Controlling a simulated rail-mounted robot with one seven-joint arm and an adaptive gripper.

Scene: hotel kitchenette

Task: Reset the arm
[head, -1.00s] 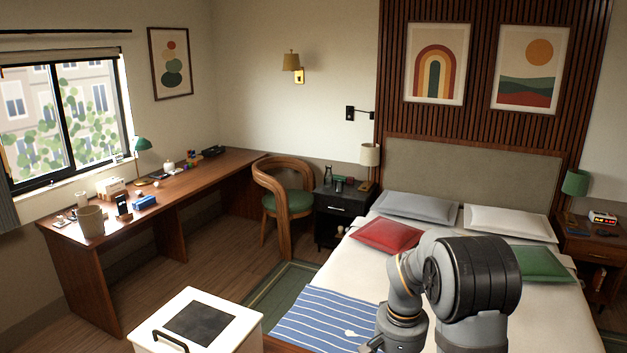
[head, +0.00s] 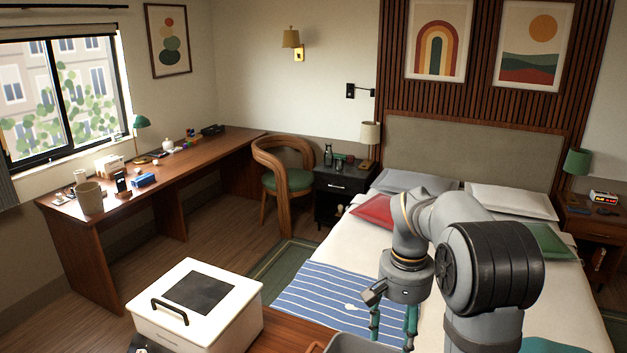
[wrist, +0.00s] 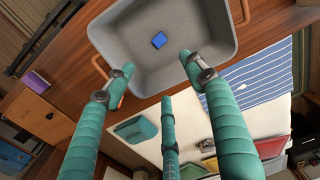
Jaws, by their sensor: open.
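My gripper (wrist: 160,75) has teal fingers, which are spread apart with nothing between them in the wrist view. In the head view my gripper (head: 393,325) hangs pointing down from my bent grey arm, in front of the bed. A grey tub (wrist: 225,20) lies beyond the fingertips in the wrist view, with a small blue block (wrist: 159,40) on its floor. Only part of the grey tub (head: 365,344) shows at the bottom edge of the head view, below my gripper.
A white box with a black handle (head: 195,305) stands left of the tub on a wooden surface (head: 285,338). The bed (head: 340,255) with a striped blanket is behind my arm. A long desk (head: 190,165) runs along the left wall.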

